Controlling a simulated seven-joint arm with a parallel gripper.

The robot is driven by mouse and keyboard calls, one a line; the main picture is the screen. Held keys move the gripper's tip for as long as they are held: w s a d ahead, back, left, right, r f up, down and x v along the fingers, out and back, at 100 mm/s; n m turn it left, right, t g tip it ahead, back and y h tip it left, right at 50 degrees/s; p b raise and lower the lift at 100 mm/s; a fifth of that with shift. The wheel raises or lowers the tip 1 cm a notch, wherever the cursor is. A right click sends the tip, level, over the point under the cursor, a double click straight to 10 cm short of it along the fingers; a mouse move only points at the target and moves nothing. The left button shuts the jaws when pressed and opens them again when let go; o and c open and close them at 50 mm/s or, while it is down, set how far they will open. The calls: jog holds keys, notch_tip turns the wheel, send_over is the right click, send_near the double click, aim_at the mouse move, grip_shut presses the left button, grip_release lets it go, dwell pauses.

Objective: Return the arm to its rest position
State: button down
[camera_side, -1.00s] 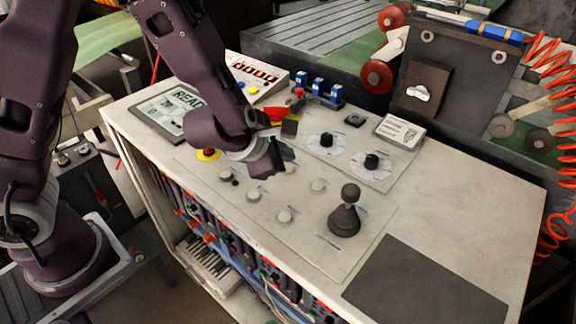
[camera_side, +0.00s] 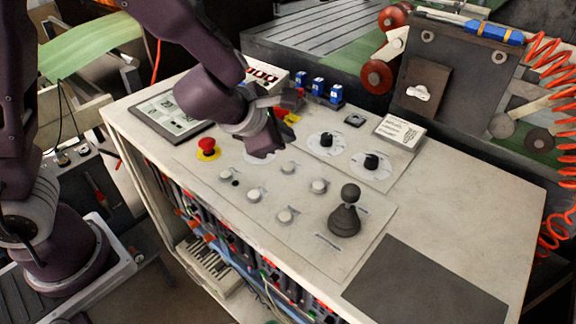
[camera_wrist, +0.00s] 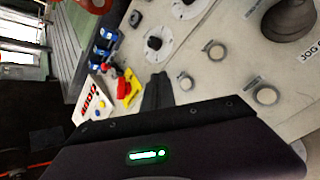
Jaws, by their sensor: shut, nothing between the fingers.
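My gripper (camera_side: 265,148) is above the control panel (camera_side: 450,215), between the red emergency-stop button (camera_side: 207,145) and the black dials. In the wrist view its shut dark fingers (camera_wrist: 156,92) point over the panel, with nothing between them.
Several white push buttons (camera_side: 289,168), two black dials (camera_side: 371,161) and a black joystick (camera_side: 344,212) stand up from the panel. A red-and-yellow switch (camera_wrist: 128,90) is near the fingers.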

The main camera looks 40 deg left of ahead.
jog(key=s+a+r+n+g+y, duration=0.15)
jog(key=s+a+r+n, duration=0.3)
jog(key=n, duration=0.45)
jog(key=s+a+r+n+y, duration=0.2)
jog(key=s+a+r+n, duration=0.15)
jog(key=a+n, duration=0.4)
jog(key=s+d+r+n+g+h, duration=0.1)
jog(key=s+d+n+h, duration=0.1)
jog(key=s+n, duration=0.6)
jog(key=s+d+r+n+g+h, duration=0.1)
jog(key=s+d+n, duration=0.3)
jog(key=s+n, duration=0.5)
jog(key=n+h, duration=0.1)
jog(key=n, duration=0.9)
jog(key=shift+s+r, duration=0.15)
jog(key=shift+s, duration=0.1)
jog(key=shift+h, duration=0.25)
